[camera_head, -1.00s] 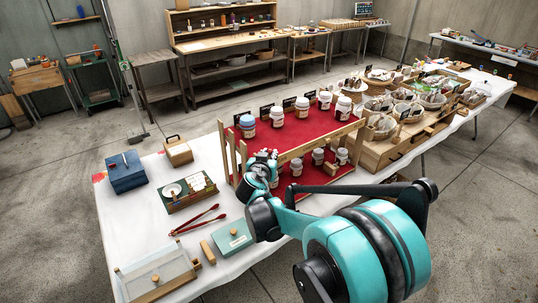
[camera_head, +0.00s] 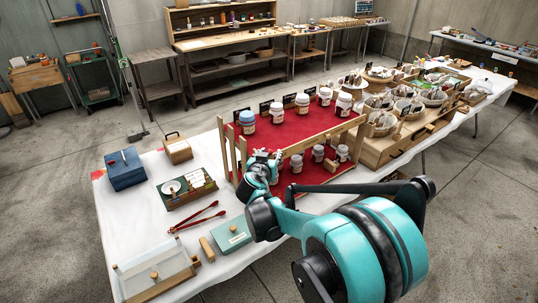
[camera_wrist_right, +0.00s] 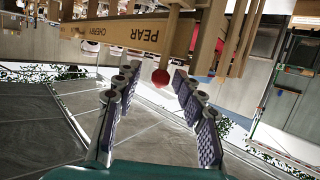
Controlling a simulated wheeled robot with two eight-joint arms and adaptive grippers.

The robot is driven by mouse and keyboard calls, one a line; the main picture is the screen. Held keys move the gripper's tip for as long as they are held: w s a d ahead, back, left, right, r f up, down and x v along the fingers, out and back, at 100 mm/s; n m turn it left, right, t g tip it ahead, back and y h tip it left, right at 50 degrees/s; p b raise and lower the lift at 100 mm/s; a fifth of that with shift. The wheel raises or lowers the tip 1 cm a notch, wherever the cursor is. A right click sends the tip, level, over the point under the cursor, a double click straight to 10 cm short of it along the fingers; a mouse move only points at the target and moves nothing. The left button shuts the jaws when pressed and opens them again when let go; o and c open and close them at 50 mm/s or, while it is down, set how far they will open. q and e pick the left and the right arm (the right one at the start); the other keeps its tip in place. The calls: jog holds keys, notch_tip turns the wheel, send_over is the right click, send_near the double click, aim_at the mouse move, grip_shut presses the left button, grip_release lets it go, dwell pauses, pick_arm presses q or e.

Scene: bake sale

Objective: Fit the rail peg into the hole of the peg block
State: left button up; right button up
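My right gripper (camera_head: 266,160) is at the front left of the red-lined jar rack (camera_head: 300,125), close to its wooden front rail (camera_head: 320,141). In the right wrist view its two fingers (camera_wrist_right: 158,88) are spread apart. A red ball (camera_wrist_right: 161,77) shows between and just beyond the fingertips. It is at the end of a pale wooden rod (camera_wrist_right: 172,35) beside the rail (camera_wrist_right: 110,36) lettered CHERRY and PEAR; this looks like the rail peg. No grip on it shows. I cannot make out the peg block or its hole. My left gripper is out of view.
Jars stand on both rack tiers. To the left on the white table are a blue box (camera_head: 125,170), a green tray (camera_head: 187,189), red tongs (camera_head: 197,220), a teal box (camera_head: 233,236) and a glass-lidded case (camera_head: 155,275). Baskets and a wooden crate stand right of the rack.

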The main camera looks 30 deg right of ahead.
jog(key=shift+a, duration=0.1)
jog(key=v, duration=1.2)
jog(key=s+a+f+n+g+y, duration=0.2)
jog(key=s+a+f+n+y, duration=0.2)
jog(key=s, duration=0.5)
jog(key=s+a+f+n+g+y, duration=0.2)
jog(key=s+a+f+n+y, duration=0.2)
jog(key=s+a, duration=0.5)
notch_tip(320, 180, down, 3)
jog(key=shift+s+r+y, duration=0.15)
jog(key=shift+s+y, duration=0.25)
jog(key=shift+y, duration=0.3)
